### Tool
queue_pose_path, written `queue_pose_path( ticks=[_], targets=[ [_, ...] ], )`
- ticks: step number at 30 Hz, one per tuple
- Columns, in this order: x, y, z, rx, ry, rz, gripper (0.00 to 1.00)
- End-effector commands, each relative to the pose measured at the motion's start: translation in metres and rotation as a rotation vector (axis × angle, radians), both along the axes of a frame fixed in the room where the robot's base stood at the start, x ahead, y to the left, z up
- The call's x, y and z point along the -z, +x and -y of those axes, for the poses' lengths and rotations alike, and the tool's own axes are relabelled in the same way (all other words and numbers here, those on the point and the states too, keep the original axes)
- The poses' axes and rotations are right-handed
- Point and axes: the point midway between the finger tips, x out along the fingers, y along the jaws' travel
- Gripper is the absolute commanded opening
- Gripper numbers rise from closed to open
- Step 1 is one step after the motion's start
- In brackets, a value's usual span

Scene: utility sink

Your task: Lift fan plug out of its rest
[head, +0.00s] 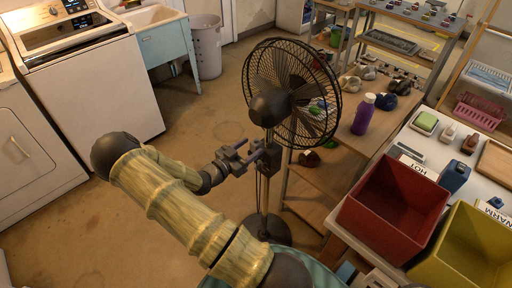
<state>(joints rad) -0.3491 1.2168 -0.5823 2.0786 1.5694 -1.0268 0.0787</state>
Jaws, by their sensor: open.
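A black pedestal fan (290,92) stands on the floor in the middle of the head view. Its round cage is tilted, and its pole (264,202) runs down to a dark round base. A dark control box (265,163) sits on the pole, and a thin dark cord (258,192) hangs beside the pole. My gripper (255,156) is open at the left side of the box, with its fingers pointing right. I cannot tell whether they touch it. I cannot make out the plug or its rest; they may be hidden by the gripper or too small.
A shelf bench (345,145) with a purple bottle (362,114) stands right of the fan. A red bin (392,212) and a yellow bin (470,250) are at the lower right. A washer (95,95) and blue sink cabinet (168,50) stand left. Floor left of the fan is clear.

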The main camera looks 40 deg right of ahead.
Motion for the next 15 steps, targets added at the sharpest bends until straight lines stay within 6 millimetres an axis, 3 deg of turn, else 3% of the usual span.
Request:
queue_pose_path(
  ticks=[15],
  targets=[
    [-0.001, 0.002, 0.052, 0.0, 0.0, 0.0, 0.56]
  ],
)
